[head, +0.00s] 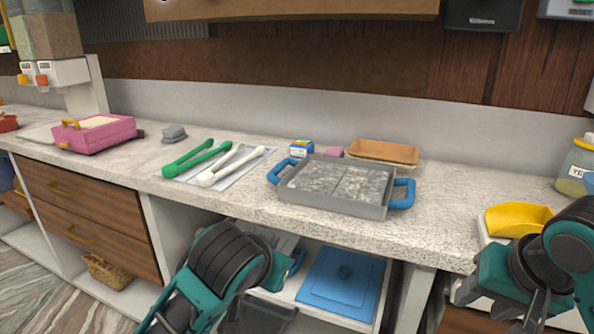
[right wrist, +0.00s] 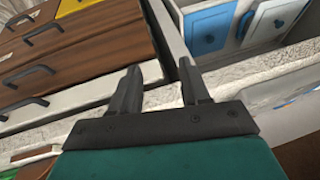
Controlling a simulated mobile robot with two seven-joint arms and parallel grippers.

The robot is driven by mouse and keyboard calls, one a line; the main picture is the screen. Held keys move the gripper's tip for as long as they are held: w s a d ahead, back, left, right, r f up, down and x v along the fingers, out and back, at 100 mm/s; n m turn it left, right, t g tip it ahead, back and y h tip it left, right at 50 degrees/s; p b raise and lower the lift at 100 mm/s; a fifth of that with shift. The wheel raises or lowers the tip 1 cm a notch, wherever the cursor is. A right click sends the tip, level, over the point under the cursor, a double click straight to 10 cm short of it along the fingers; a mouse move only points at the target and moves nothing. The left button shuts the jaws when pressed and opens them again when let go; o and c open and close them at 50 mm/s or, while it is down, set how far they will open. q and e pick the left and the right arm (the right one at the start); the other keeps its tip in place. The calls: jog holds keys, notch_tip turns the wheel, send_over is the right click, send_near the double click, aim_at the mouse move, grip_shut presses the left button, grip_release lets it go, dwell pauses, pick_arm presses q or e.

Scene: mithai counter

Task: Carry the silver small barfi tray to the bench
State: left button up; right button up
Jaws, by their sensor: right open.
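The silver small barfi tray (head: 333,204) sits flat on the stone counter in the head view. It is a shallow grey tray with a blue handle at each end, and mottled silver-grey slabs fill it. Neither gripper touches it. My right gripper (right wrist: 159,72) is open in the right wrist view, with nothing between its fingers. In the head view my right arm is at the lower right, well right of the tray. My left arm is at the lower middle, in front of the counter; its fingers cannot be made out. No bench can be identified for sure.
Green tongs (head: 197,158) and white tongs (head: 232,165) lie left of the tray. A brown tray (head: 383,151) and a small blue box (head: 301,147) stand behind it. A yellow scoop (head: 518,219) is to the right. A blue lidded container (head: 340,282) sits below the counter.

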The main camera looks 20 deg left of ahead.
jog(key=v, duration=1.1)
jog(key=shift+r, duration=0.15)
pick_arm(q)
jog(key=shift+o, duration=0.4)
jog(key=o, duration=0.7)
pick_arm(e)
jog(key=shift+w, duration=0.1)
pick_arm(q)
jog(key=shift+r, duration=0.1)
pick_arm(e)
jog(key=shift+r, duration=0.1)
pick_arm(q)
jog(key=p+v, duration=0.2)
jog(key=p, duration=0.1)
jog(key=p+v, duration=0.3)
jog(key=w+r+p+v, duration=0.1)
jog(key=p+v, duration=0.2)
jog(key=shift+s+r, duration=0.1)
jog(key=shift+s, duration=0.1)
pick_arm(e)
notch_tip(320, 180, up, 9)
